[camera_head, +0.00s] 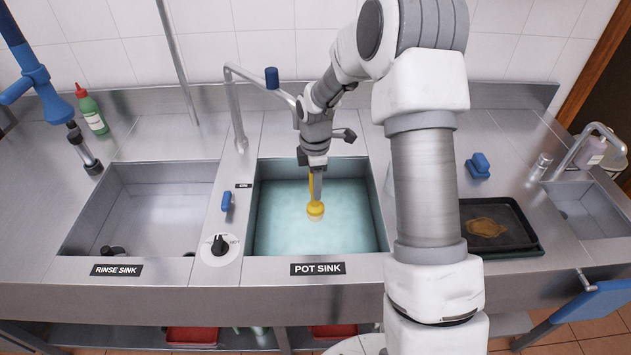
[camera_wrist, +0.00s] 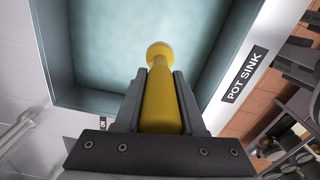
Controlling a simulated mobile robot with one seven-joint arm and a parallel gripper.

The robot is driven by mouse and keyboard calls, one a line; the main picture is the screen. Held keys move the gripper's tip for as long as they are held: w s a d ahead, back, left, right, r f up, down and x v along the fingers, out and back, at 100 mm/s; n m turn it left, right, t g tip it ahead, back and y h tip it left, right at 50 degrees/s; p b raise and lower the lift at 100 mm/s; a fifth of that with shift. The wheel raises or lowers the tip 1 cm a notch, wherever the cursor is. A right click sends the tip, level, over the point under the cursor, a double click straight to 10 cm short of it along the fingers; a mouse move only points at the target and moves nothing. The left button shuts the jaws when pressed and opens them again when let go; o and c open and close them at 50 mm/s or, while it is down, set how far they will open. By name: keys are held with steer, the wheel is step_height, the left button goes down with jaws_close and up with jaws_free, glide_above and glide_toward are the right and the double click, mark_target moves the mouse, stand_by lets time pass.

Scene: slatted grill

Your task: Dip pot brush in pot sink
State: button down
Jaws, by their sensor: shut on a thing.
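The pot sink (camera_head: 380,225) is a steel basin in the middle of the counter, holding pale blue-green water (camera_head: 285,230). A black "POT SINK" label is on its front edge. The yellow pot brush (camera_head: 315,208) points down over the basin, its pale head lowest. I cannot tell whether the head touches the water. My gripper (camera_head: 317,185) is over the sink and shut on the brush's handle. In the wrist view the yellow handle (camera_wrist: 161,100) lies between both fingers, and the sink (camera_wrist: 75,97) is beyond it.
The rinse sink (camera_head: 88,215) on the left looks empty of water. A faucet (camera_head: 238,110) stands behind, between the sinks. A dark tray (camera_head: 515,215) with a brown stain, a blue object (camera_head: 478,165) and a small sink (camera_head: 590,215) are at right. A green bottle (camera_head: 92,112) stands back left.

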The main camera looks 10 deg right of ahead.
mark_target(315, 208)
steer(key=shift+f+b, duration=2.85)
steer(key=shift+f, duration=1.75)
steer(key=shift+r, duration=0.1)
step_height(315, 208, up, 16)
steer(key=p, duration=1.1)
steer(key=shift+f, duration=0.2)
